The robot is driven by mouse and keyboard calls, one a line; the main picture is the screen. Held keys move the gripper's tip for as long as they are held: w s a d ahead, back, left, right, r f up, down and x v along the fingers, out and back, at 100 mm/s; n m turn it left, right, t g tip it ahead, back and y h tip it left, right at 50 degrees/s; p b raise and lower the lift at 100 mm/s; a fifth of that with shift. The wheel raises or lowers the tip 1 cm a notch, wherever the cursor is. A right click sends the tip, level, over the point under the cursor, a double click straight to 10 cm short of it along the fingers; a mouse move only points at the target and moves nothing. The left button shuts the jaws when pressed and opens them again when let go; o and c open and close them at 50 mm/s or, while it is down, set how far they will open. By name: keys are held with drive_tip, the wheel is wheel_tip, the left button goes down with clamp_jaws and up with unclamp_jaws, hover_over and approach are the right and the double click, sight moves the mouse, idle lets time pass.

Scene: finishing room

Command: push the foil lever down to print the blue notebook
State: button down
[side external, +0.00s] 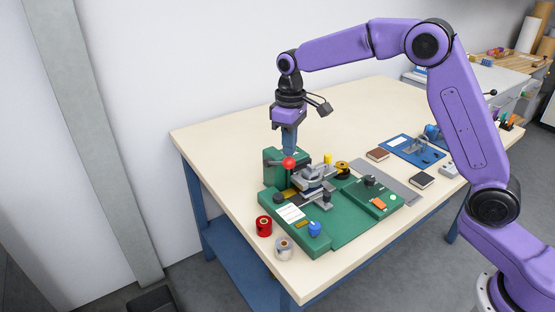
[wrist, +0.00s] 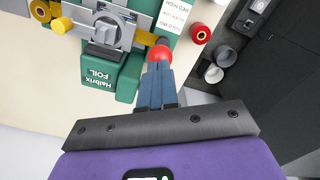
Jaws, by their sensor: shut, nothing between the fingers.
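The green foil press (side external: 335,225) stands on the table and also shows in the wrist view (wrist: 128,80), lettered "Halbrix FOIL". Its lever ends in a red ball knob (side external: 289,162), which also shows in the wrist view (wrist: 160,53) beside a yellow arm. My gripper (side external: 289,151) points down with its fingers shut and empty. Its fingertips (wrist: 158,67) are right at the red knob; I cannot tell whether they touch it. The grey press head (side external: 316,176) sits over the bed. I cannot make out a blue notebook under it.
Red (side external: 264,226) and silver (side external: 284,248) foil rolls stand at the table's front left. The table behind the press is clear.

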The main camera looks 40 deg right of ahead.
sight(291, 159)
drive_tip(key=shift+s+f, duration=0.15)
drive_tip(key=shift+f, duration=1.4)
drive_tip(key=shift+s+f, duration=0.15)
drive_tip(key=shift+f, duration=1.4)
drive_tip(key=shift+f, duration=0.1)
drive_tip(key=shift+w+f, duration=0.1)
drive_tip(key=shift+f, duration=1.6)
drive_tip(key=shift+w+r, duration=0.2)
drive_tip(key=shift+r, duration=5.5)
